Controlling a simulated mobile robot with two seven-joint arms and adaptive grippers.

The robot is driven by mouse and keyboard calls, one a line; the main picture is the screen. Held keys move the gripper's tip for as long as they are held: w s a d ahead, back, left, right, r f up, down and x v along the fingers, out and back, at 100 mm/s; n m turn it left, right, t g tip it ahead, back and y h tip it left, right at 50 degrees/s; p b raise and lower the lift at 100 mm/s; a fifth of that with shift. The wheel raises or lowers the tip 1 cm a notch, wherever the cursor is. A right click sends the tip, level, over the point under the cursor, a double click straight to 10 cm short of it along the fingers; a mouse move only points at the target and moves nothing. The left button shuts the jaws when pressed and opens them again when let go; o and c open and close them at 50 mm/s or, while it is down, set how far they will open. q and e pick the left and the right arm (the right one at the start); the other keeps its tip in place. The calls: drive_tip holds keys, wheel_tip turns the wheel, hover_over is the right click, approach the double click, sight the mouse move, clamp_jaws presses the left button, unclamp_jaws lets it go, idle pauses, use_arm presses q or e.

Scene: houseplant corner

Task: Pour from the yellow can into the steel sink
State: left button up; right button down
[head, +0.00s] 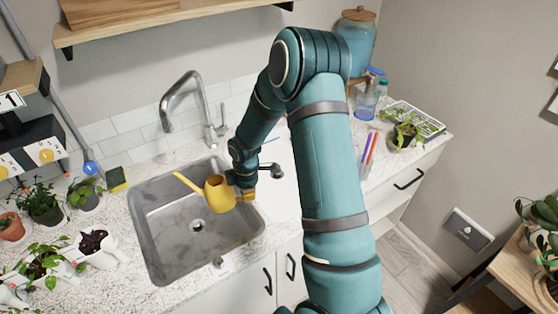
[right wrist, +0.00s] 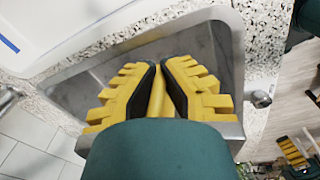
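The yellow can (head: 219,194) hangs over the right part of the steel sink (head: 143,232), with its thin spout reaching left and slightly up in the head view. My right gripper (head: 243,194) is beside the can on the side away from the spout. In the right wrist view, the black-padded yellow fingers of my right gripper (right wrist: 160,88) are closed on the can's narrow yellow handle (right wrist: 157,95). The sink (right wrist: 222,45) lies below them. The can's body is hidden there. No stream of water shows.
The steel tap (head: 192,82) arches at the back of the sink. A sponge (head: 117,179) and several potted plants (head: 42,205) stand left of it. A shelf (head: 165,22) hangs above.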

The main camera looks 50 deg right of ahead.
drive_tip(key=s+d+r+n+p, duration=0.25)
drive_tip(key=d+n, duration=0.25)
drive_tip(key=d, duration=0.7)
drive_tip(key=w+a+f, duration=0.1)
drive_tip(key=a, duration=0.1)
drive_tip(key=w+a+f, duration=0.1)
drive_tip(key=a, duration=0.1)
drive_tip(key=shift+w+f, duration=0.1)
drive_tip(key=shift+w, duration=0.3)
drive_tip(key=shift+s+d+r+m+g+h, duration=0.1)
drive_tip(key=shift+d+r+m+g+h, duration=0.1)
drive_tip(key=shift+r, duration=0.2)
drive_tip(key=shift+d+r+m+g+h, duration=0.1)
drive_tip(key=shift+r+g+h, duration=0.1)
drive_tip(key=shift+r, duration=0.2)
drive_tip(key=shift+r, duration=0.2)
drive_tip(key=shift+r+h, duration=0.25)
drive_tip(key=shift+h, duration=0.15)
